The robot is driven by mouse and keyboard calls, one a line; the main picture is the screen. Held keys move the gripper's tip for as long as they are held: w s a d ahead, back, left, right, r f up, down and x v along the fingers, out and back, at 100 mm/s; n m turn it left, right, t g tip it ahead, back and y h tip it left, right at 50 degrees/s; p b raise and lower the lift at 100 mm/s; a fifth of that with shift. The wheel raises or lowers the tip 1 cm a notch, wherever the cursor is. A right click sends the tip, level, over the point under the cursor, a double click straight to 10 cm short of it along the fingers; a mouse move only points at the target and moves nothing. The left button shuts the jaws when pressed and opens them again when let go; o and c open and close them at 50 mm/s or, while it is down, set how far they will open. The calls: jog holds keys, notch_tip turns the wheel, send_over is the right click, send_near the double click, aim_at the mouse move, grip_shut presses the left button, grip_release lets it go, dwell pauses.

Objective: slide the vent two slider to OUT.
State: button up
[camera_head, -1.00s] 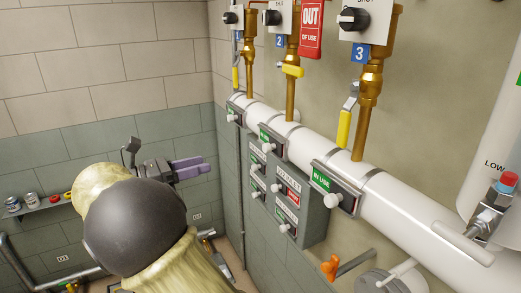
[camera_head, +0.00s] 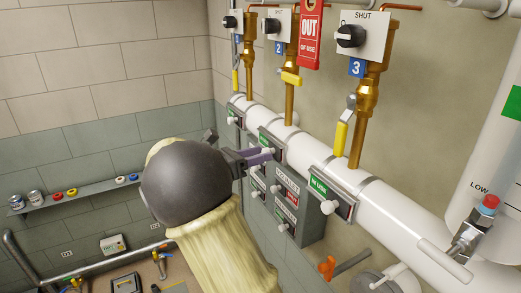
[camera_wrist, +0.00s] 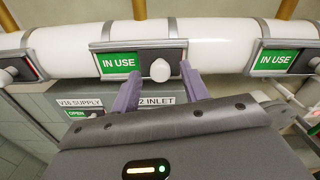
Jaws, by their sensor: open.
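The middle slider plate (camera_head: 264,138) sits on the white pipe below the valve marked 2. In the wrist view this slider (camera_wrist: 121,62) shows a green IN USE field on the left and a round white knob (camera_wrist: 160,70) right of it. No OUT wording shows on it. My gripper (camera_wrist: 160,74) is open, with one purple finger on each side of the knob and gaps to both. I cannot tell how far the fingertips reach past it. In the head view my gripper (camera_head: 264,156) is at this plate and partly covers it.
Similar IN USE sliders lie on the pipe to the left (camera_head: 235,117) and right (camera_head: 334,190). A grey box (camera_head: 312,213) with several small sliders hangs just below. A red OUT OF USE tag (camera_head: 311,32) hangs above. A yellow lever (camera_head: 341,134) stands near the right slider.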

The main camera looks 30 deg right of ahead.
jog(key=shift+d, duration=0.6)
